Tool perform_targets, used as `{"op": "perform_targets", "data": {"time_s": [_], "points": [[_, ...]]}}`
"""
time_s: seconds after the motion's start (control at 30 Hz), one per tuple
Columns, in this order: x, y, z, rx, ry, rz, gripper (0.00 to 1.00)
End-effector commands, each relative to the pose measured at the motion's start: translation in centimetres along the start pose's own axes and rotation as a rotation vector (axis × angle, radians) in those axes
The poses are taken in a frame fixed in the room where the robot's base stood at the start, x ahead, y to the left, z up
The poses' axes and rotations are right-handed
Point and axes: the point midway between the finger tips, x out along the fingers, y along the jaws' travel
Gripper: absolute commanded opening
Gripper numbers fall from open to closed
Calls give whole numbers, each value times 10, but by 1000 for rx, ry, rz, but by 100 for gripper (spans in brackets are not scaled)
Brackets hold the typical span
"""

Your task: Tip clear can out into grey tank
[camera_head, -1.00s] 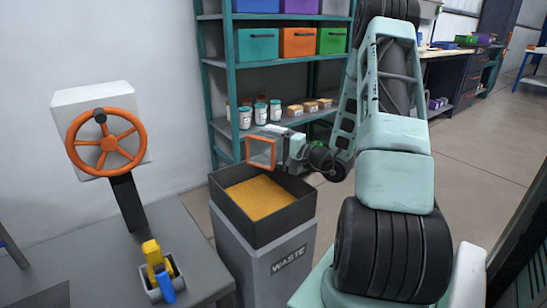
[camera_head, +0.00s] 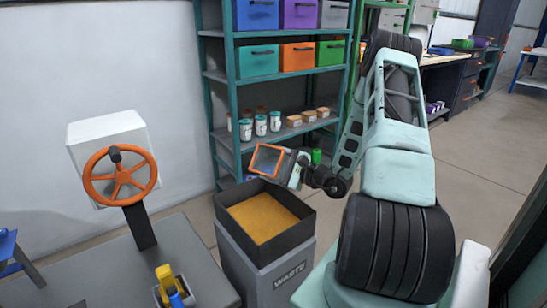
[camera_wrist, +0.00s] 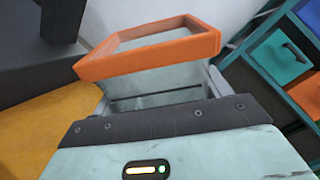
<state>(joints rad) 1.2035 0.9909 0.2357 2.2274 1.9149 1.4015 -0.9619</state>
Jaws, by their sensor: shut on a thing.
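The clear can (camera_head: 267,159) is a see-through box with an orange rim. My gripper (camera_head: 291,169) is shut on it and holds it above the back edge of the grey tank. The can is tilted, and its orange-rimmed opening shows in the head view. In the wrist view the can (camera_wrist: 160,70) sits right in front of the gripper's dark jaw bar, and I see no contents in it. The grey tank (camera_head: 262,279) is a square bin marked "WASTE" with a dark raised rim and a yellow-orange fill (camera_head: 263,218) inside.
A teal shelf (camera_head: 232,100) with coloured bins, several jars (camera_head: 261,125) and small boxes stands behind the tank. A grey table with an orange handwheel (camera_head: 120,175) and a yellow-and-blue item (camera_head: 170,285) is at the left. Open floor lies to the right.

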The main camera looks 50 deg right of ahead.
Motion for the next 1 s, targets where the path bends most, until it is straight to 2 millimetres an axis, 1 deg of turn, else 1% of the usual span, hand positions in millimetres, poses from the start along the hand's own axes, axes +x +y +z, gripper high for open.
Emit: {"op": "perform_targets", "data": {"time_s": [0.03, 0.27, 0.6, 0.8, 1.0], "points": [[0, -7, 7, 53, -1, -1, 35], [0, -16, 18, 333, 0, 0, 35], [0, -21, 40, 643, -1, 4, 35], [0, -21, 47, 777, -1, 5, 35], [0, -20, 49, 832, 0, 6, 35]]}}
